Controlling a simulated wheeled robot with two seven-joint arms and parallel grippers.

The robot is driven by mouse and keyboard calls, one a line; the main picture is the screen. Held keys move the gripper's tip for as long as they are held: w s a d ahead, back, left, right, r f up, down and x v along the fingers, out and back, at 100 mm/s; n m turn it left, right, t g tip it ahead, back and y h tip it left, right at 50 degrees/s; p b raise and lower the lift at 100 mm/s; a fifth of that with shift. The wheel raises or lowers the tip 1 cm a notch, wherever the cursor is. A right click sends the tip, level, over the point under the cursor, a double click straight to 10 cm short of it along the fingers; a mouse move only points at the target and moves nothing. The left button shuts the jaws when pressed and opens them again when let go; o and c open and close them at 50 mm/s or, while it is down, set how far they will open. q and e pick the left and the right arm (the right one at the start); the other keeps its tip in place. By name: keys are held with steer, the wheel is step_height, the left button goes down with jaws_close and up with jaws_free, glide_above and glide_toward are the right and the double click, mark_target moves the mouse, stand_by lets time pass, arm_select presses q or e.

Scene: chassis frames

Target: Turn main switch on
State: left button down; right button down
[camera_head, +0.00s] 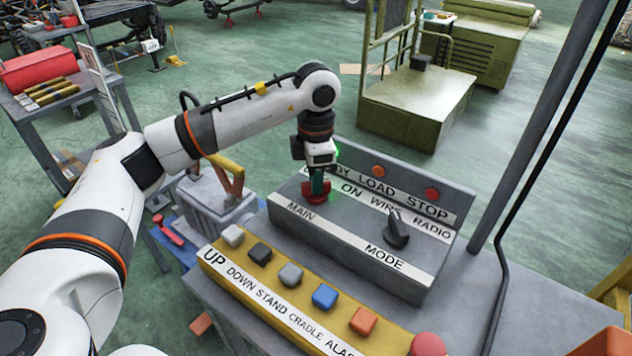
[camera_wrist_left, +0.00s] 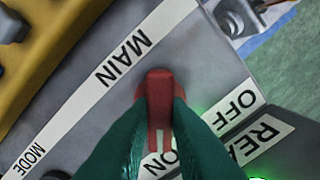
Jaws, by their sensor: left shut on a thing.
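The red main switch (camera_head: 316,194) sits above the MAIN label on the grey sloped panel (camera_head: 345,222). My left gripper (camera_head: 318,182) comes down on it from above. In the left wrist view its green fingers are shut on the raised red grip of the main switch (camera_wrist_left: 159,90), one on each side. A pale line on the switch points toward the partly covered ON label (camera_wrist_left: 165,163); the OFF label (camera_wrist_left: 236,110) is beside it. The fingers hide part of the switch and ON. My right gripper is not in view.
A black MODE knob (camera_head: 397,232) is right of the switch. A green light glows near READY, with orange (camera_head: 378,171) and red (camera_head: 432,194) buttons alongside. A yellow button strip (camera_head: 262,296) lies in front. A yellow lever (camera_head: 228,172) stands at left; a dark post (camera_head: 535,120) rises at right.

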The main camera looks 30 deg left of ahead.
arm_select(q)
steer(key=shift+r+m, duration=0.1)
steer(key=shift+m, duration=0.3)
steer(key=c, duration=1.4)
jaws_free()
steer(key=shift+o, duration=0.2)
steer(key=shift+r+b, duration=0.3)
steer(key=shift+r, duration=0.1)
step_height(320, 180, up, 11)
